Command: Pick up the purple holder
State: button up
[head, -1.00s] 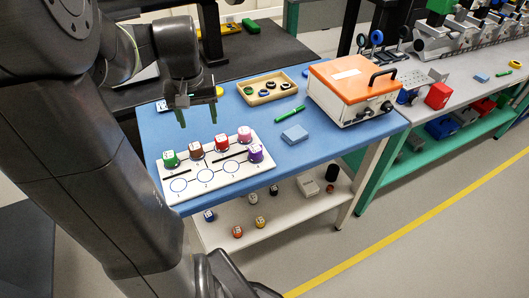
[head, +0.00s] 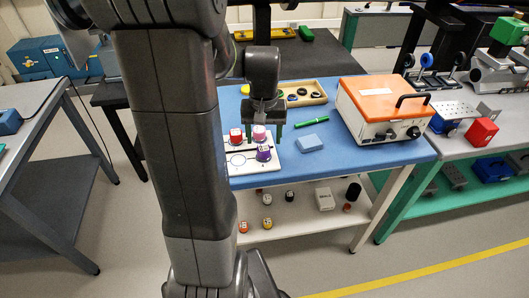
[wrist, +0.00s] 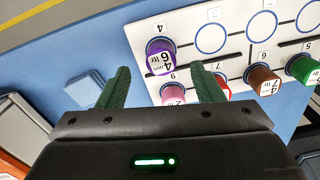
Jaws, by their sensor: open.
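The purple holder (head: 263,153) stands upright at the right front end of the white board (head: 239,170) on the blue table. In the wrist view the purple holder (wrist: 160,57) sits on a marked spot of the board, ahead of the gap between my fingers. A pink holder (head: 259,133) stands just behind it. My gripper (head: 262,124) is open and empty, above the board's right end near the pink holder. In the wrist view its two green fingers (wrist: 160,85) stand apart, with the pink holder (wrist: 175,98) low between them.
A red holder (head: 236,135) is left of the pink one. Right of the board are a blue block (head: 309,143), a green pen (head: 311,122) and an orange-topped box (head: 385,105). A wooden tray (head: 303,99) lies behind. My arm hides the board's left part.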

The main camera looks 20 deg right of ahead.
aim_at(264, 147)
jog(key=shift+w+d+f, duration=0.1)
jog(key=shift+w+f, duration=0.05)
jog(key=shift+f, duration=1.35)
jog(key=shift+w+f, duration=0.15)
jog(key=shift+f, duration=1.3)
jog(key=c, duration=1.1)
